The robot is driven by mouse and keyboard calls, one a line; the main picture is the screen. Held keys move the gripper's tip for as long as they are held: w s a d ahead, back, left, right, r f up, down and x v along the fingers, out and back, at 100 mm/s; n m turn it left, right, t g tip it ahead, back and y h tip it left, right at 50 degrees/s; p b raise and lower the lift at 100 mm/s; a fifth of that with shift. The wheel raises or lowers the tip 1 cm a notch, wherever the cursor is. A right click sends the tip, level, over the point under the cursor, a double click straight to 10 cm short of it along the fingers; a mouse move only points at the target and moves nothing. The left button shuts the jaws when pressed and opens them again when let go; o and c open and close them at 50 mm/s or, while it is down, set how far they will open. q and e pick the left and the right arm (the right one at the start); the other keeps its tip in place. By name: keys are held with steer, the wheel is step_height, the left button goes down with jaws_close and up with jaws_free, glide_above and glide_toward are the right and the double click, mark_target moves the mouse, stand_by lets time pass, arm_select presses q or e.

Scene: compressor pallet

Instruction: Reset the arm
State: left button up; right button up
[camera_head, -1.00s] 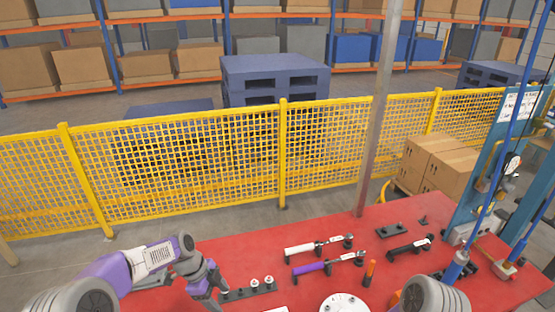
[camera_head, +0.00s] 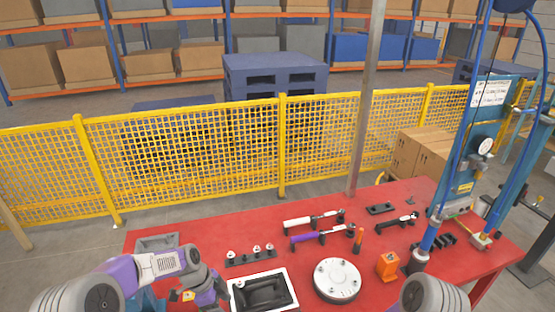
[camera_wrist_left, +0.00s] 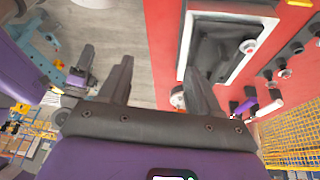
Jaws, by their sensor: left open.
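My left arm (camera_head: 150,268) comes in from the lower left in the head view and is bent over the left end of the red table (camera_head: 205,240). Its gripper (camera_head: 207,298) is low, left of the white-rimmed tray. In the left wrist view the two dark fingers (camera_wrist_left: 160,88) are spread apart with nothing between them; grey floor and the table's edge lie beyond. Part of my right arm (camera_head: 435,297) shows at the bottom right; its gripper is out of view.
The white-rimmed black tray (camera_head: 236,295), a strip of several fittings (camera_head: 250,257), a round white flange (camera_head: 337,282), torque wrenches (camera_head: 314,219) and an orange block (camera_head: 387,265) occupy the table. A blue press frame (camera_head: 462,165) stands right; a yellow fence (camera_head: 200,150) runs behind.

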arm_select(q)
steer(key=s+d+f+n, duration=0.2)
steer(key=s+f+n, duration=0.3)
steer(key=f, duration=0.3)
steer(key=s+d+f+n, duration=0.2)
steer(key=s+f+n, duration=0.2)
steer(key=f+n, duration=0.25)
steer(key=s+d+f+n, duration=0.2)
steer(key=s+f+n, duration=0.3)
steer(key=s+n, duration=0.5)
step_height(320, 180, down, 10)
steer(key=m+t+b, duration=0.1)
steer(key=m+b, duration=0.1)
steer(key=b, duration=0.8)
steer(key=shift+s, duration=0.3)
arm_select(e)
step_height(320, 180, down, 10)
steer(key=shift+w+f, duration=0.15)
steer(key=shift+w, duration=0.25)
